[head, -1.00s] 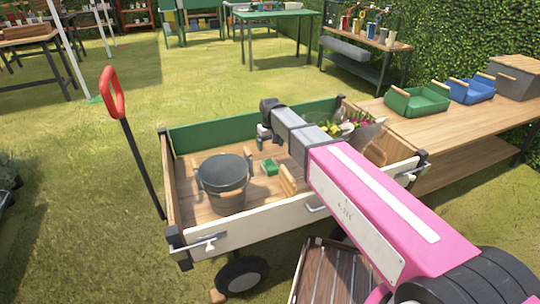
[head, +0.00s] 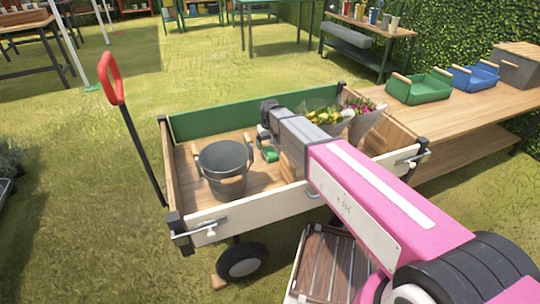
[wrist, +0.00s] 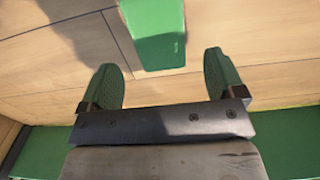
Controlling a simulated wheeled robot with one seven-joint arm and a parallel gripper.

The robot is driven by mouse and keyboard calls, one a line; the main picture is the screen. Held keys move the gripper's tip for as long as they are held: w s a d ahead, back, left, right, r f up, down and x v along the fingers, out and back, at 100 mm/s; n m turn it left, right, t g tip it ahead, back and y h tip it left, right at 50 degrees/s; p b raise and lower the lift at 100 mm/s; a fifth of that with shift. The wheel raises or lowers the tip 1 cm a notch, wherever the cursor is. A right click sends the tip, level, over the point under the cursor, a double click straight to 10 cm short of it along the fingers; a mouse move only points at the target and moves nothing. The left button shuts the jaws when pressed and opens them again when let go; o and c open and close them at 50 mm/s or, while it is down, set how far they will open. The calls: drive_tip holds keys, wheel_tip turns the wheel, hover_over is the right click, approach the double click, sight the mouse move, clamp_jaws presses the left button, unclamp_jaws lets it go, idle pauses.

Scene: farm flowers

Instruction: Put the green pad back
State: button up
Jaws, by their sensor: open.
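The green pad (head: 269,154) lies on the wooden floor of the cart, right of the dark bucket (head: 223,162), partly hidden by my arm in the head view. In the wrist view the green pad (wrist: 160,40) shows at the top, between and beyond my fingertips. My gripper (wrist: 162,72) is open and empty, with green-lined fingers spread wider than the pad. In the head view my gripper (head: 264,138) is over the cart close by the pad. How high it is above the pad I cannot tell.
The cart has a green far side wall (head: 240,118) and a white near side (head: 255,208). Wrapped flowers (head: 335,120) stand at its right end. A red handle (head: 113,79) rises at the left. A green tray (head: 420,87) and a blue tray (head: 474,76) sit on the wooden bench.

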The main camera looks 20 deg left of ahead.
sight(269, 149)
wheel_tip(269, 149, down, 5)
drive_tip(key=shift+w+a+f, duration=0.1)
drive_tip(key=c, duration=1.1)
drive_tip(key=shift+o, duration=0.2)
drive_tip(key=shift+r, duration=0.2)
